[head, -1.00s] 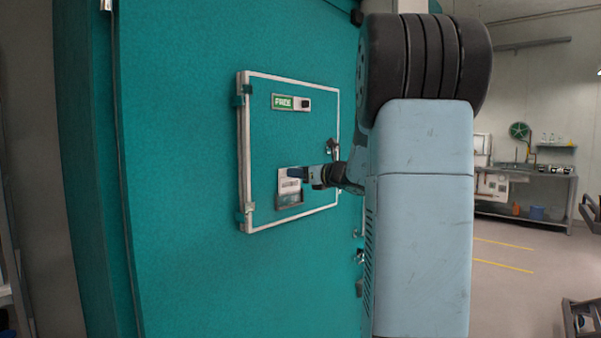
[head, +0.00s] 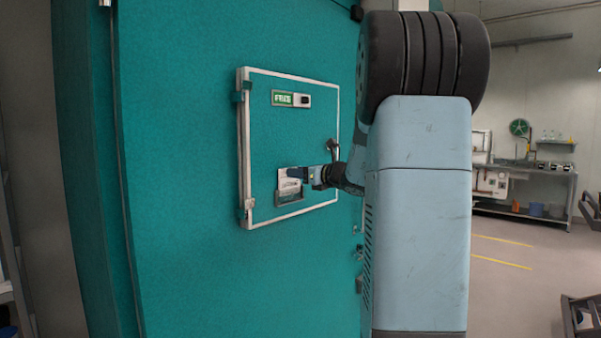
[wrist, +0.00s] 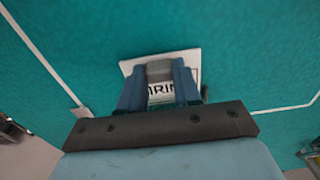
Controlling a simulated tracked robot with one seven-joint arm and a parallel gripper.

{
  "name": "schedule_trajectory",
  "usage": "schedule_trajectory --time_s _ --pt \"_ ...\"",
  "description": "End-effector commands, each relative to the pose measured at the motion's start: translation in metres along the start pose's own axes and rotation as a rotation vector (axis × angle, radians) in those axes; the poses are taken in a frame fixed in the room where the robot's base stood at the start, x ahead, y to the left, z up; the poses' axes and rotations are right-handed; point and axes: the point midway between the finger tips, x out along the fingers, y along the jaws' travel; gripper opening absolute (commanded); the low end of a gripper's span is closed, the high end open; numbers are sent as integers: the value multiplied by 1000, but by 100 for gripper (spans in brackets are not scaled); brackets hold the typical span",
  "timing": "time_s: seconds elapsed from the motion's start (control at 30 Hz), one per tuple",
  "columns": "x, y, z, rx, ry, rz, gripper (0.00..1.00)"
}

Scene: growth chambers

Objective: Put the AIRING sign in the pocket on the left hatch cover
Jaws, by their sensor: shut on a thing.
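The AIRING sign (head: 288,180) is a small white card, upright against the teal hatch cover (head: 315,135) with its pale edging. My gripper (head: 305,174) is shut on the card from the right. In the wrist view the sign (wrist: 190,58) is between my gripper's fingers (wrist: 160,88), and part of its lettering shows. The pocket (head: 289,202) is a low holder on the lower part of the cover. The sign's lower part overlaps the pocket; I cannot tell whether it is inside or in front.
A green FREE plate (head: 283,98) with a dark knob sits above on the cover. A latch handle (head: 333,147) is at the cover's right edge. My arm hides the chamber's right side. A bench (head: 530,170) stands far off at right.

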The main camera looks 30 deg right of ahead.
Motion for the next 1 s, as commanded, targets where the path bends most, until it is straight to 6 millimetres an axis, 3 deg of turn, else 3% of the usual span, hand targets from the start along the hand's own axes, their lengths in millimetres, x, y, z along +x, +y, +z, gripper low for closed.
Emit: schedule_trajectory --time_s 1.0 --pt "0 0 -12 1 0 0 1"
